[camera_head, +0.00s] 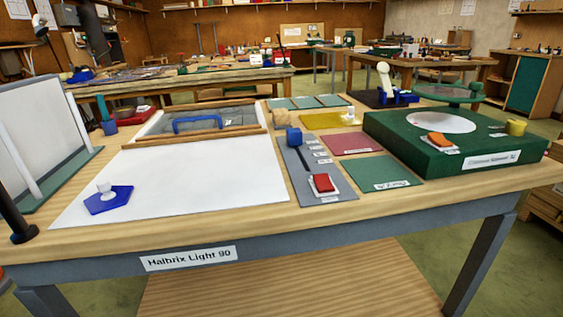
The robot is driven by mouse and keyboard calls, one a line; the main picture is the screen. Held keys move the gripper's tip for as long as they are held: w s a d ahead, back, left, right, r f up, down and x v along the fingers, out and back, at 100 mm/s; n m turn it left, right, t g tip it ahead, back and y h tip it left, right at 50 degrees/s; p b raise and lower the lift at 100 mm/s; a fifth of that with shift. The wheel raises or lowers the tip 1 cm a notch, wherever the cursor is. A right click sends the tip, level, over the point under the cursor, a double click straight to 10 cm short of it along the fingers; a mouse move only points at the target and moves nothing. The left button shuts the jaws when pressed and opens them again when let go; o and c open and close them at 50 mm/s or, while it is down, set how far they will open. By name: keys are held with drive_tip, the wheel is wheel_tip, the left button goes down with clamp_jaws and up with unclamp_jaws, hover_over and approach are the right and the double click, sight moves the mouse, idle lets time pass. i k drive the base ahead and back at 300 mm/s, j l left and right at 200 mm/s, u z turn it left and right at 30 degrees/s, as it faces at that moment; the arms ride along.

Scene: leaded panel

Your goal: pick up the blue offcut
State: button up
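A flat, angular blue piece (122,203) lies on the white sheet (190,180) at the front left of the table. A small white knobbed object (104,188) stands on it and hides part of its top. I cannot tell for sure which of these blue things is the offcut. My gripper is not in view.
A white upright panel (45,125) stands at the left edge, with a dark post (18,225) before it. A red block (322,183) lies on the grey strip. A large green box (460,150) fills the right. The white sheet's middle is clear.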

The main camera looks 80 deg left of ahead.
sight(108, 197)
drive_tip(key=u, duration=3.15)
